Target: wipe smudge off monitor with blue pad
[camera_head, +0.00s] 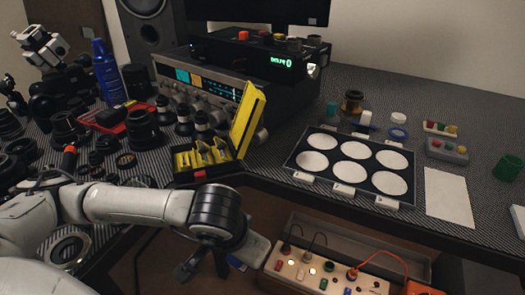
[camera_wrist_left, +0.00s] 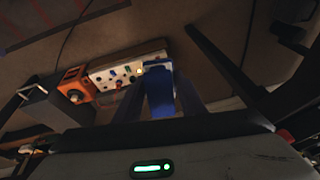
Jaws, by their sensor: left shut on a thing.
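The monitor (camera_head: 258,9) is at the top of the head view; only its dark lower part shows, and I see no smudge on it. My left arm comes in from the left, low over the front edge of the bench. In the left wrist view my left gripper (camera_wrist_left: 163,82) is shut on the blue pad (camera_wrist_left: 160,97), which stands between its fingers. In the head view the wrist hides most of the gripper, and the pad is not clear there. My right gripper is not in view.
A panel (camera_head: 325,268) with buttons and cables stands in a lower tray. Above it on the bench are a mat with white discs (camera_head: 292,163) and a white sheet (camera_head: 447,193). A yellow case (camera_head: 247,120), a receiver (camera_head: 205,88) and many lens parts crowd the left.

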